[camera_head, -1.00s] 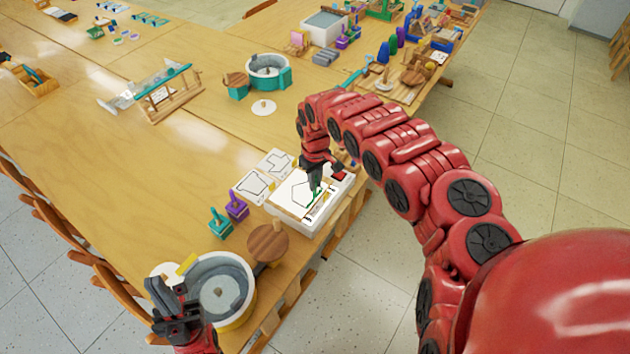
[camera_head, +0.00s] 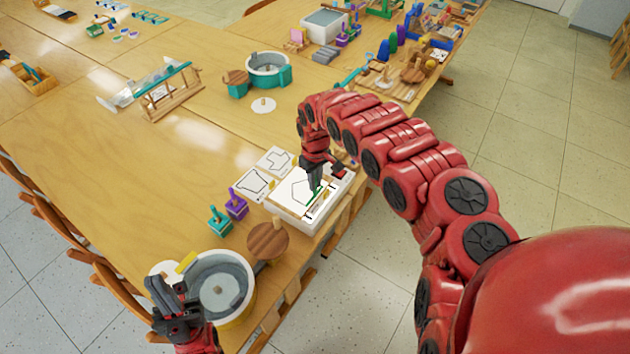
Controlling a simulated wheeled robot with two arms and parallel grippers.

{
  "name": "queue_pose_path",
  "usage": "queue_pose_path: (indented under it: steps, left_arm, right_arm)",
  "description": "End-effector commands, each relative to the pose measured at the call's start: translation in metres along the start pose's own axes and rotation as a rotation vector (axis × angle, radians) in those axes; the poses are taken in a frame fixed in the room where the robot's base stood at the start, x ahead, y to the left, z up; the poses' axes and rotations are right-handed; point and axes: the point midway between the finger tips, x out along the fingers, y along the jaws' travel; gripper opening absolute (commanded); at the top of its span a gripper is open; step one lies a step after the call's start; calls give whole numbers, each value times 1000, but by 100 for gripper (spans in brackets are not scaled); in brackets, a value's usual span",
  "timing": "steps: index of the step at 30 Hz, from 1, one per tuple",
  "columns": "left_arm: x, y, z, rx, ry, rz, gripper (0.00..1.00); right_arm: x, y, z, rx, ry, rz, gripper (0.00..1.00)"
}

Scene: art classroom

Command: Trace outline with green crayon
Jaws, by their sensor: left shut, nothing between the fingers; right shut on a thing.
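A white sheet with a black polygon outline (camera_head: 297,193) lies on a white board (camera_head: 289,215) near the table's front edge. A green stroke shows on the outline's right side, below my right gripper. My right gripper (camera_head: 315,189) points down over the sheet, shut on the green crayon (camera_head: 313,199), which is mostly hidden by the fingers. Whether its tip touches the paper is too small to tell. My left gripper (camera_head: 165,295) is shut and empty at the lower left, beside the grey round basin.
Two more outline cards (camera_head: 253,184) lie left of the board. Teal and purple stamps (camera_head: 236,205), a round wooden piece (camera_head: 267,241) and the grey basin (camera_head: 222,284) stand nearby.

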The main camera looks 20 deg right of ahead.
Motion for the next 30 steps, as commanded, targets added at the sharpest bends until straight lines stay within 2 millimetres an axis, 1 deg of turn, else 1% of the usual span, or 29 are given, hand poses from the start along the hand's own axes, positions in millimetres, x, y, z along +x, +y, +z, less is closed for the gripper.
queue_pose_path:
  steps: [10, 24, 30]
  left_arm:
    - [3, 0, 0, 0, 0, 0, 0]
    - [34, -2, -6, 0, 0, 0, 0]
    - [33, -2, -6, 0, 0, 0, 0]
  right_arm:
    - [-2, 0, 0, 0, 0, 0, 0]
    - [-40, -1, 1, 0, -2, -1, 0]
    - [-39, -1, 0, 0, -1, -1, 0]
